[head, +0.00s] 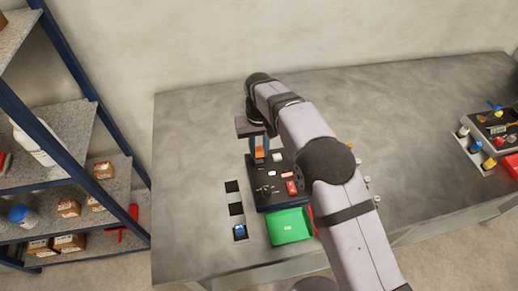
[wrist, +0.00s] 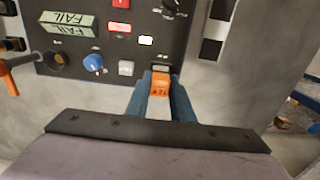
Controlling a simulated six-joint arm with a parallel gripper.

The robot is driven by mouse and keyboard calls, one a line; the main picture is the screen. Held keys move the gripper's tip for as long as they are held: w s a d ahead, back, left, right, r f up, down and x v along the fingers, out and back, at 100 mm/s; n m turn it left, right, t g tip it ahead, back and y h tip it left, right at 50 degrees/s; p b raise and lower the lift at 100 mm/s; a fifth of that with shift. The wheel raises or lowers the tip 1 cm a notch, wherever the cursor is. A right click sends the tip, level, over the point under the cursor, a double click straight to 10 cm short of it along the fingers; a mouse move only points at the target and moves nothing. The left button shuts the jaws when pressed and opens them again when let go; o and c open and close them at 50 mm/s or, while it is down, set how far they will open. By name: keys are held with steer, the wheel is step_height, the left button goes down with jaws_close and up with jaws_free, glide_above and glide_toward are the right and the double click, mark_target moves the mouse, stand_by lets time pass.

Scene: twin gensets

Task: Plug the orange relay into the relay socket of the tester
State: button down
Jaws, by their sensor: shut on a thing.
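My gripper (head: 260,155) is shut on the orange relay (head: 260,152), above the far left part of the dark tester (head: 266,201). In the wrist view my two blue-grey fingers (wrist: 160,88) hold the orange relay (wrist: 160,83) from both sides. A pale-framed slot, seemingly the relay socket (wrist: 160,69), shows just beyond the relay at the panel's edge. I cannot tell whether the relay touches it or is in it. The tester panel (wrist: 105,55) carries two tilted displays that read FAIL, a blue knob, and red and white buttons.
A green bin (head: 290,226) stands in front of the tester. Black squares (head: 234,187) lie to its left, one with a blue item (head: 240,231). Another equipment panel (head: 497,128) with bottles is far right. Shelves (head: 60,190) stand left. The table behind is clear.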

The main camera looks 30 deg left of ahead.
steer(key=shift+f, duration=0.8)
stand_by(1.4)
